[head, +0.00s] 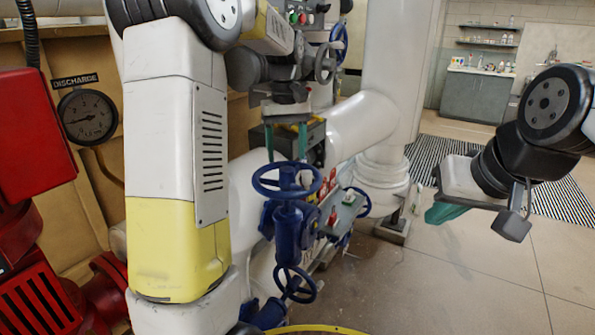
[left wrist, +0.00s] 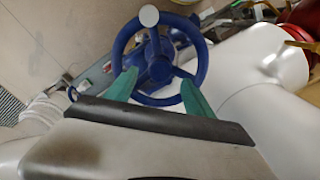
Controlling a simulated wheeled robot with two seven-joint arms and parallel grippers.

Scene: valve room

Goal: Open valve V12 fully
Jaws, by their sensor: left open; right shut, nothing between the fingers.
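A blue handwheel (head: 287,192) with spokes lies about level on top of a blue valve body (head: 288,228), in the middle of the head view. My left gripper (head: 286,150) points down just above this wheel, its two green fingers apart and empty. In the left wrist view the fingers (left wrist: 158,85) overlap the near part of the wheel's rim (left wrist: 200,50); I cannot tell whether they touch it. No label reading V12 is legible on it. My right gripper (head: 444,212) is shut and empty, out over the floor at the right.
A second blue handwheel (head: 295,284) sits lower on the same assembly. A grey box with a red button (head: 334,216) is close on the right. A thick white pipe (head: 362,128) stands behind. A pressure gauge (head: 88,117) and red machinery are at left.

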